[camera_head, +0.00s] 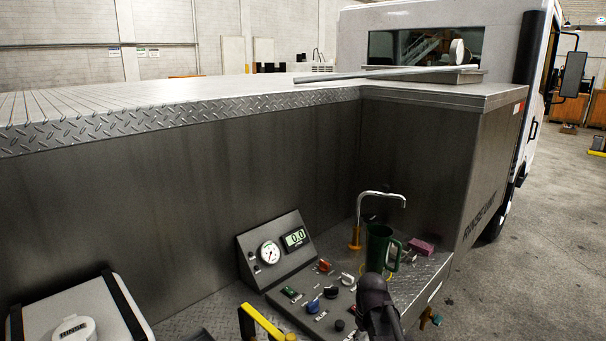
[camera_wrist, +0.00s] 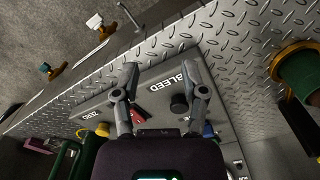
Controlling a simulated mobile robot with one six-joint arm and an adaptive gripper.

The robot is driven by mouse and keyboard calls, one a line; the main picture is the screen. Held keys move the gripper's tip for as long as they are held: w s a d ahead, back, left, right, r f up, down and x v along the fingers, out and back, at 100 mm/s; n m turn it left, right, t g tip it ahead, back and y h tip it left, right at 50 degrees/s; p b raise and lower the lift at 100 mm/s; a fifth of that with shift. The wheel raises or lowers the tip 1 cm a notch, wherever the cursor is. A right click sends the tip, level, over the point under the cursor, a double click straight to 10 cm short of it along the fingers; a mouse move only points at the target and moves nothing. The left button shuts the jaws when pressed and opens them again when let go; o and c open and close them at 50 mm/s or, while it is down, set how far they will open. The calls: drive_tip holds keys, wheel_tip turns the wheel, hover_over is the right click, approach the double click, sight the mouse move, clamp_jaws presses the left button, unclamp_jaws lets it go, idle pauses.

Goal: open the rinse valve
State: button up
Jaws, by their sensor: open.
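In the wrist view my gripper (camera_wrist: 163,92) is open and empty. A red part (camera_wrist: 138,114) and a black knob (camera_wrist: 179,104) by the label BLEED show between or behind the fingers.
A gauge box (camera_head: 275,252) with a 0.0 display stands behind the panel. A bent spout (camera_head: 376,193), a green jug (camera_head: 379,245) and a pink block (camera_head: 421,246) are beyond my gripper. A yellow bar (camera_head: 262,323) is left of it.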

drive_tip(key=s+f+m+b, duration=0.2)
drive_tip(key=s+f+m, duration=0.1)
drive_tip(key=s, duration=0.5)
drive_tip(key=shift+s+f, duration=0.3)
drive_tip(key=shift+s, duration=0.1)
idle(1.6)
